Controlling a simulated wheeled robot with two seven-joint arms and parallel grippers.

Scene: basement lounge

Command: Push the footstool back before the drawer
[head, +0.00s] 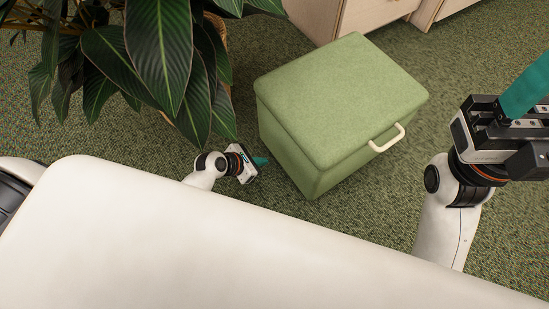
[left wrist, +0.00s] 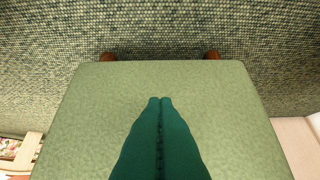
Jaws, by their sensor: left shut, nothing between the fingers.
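The green footstool (head: 340,85) stands on the carpet with a cream handle (head: 386,138) on its near right side. My left gripper (head: 262,161) is low beside the footstool's left side, its teal fingers pointing toward it. In the left wrist view my left gripper (left wrist: 160,100) is shut and empty in front of a green face of the footstool (left wrist: 90,110); I cannot tell whether it touches. The wooden drawer unit (head: 365,14) stands just behind the footstool. My right gripper (head: 525,92) is raised at the right edge; its fingertips are partly cut off.
A large leafy plant (head: 160,50) in a basket pot stands to the left of the footstool, its leaves hanging over the floor near my left arm. Green carpet (head: 480,60) is clear to the right of the footstool. Small brown feet (left wrist: 108,57) show under the footstool.

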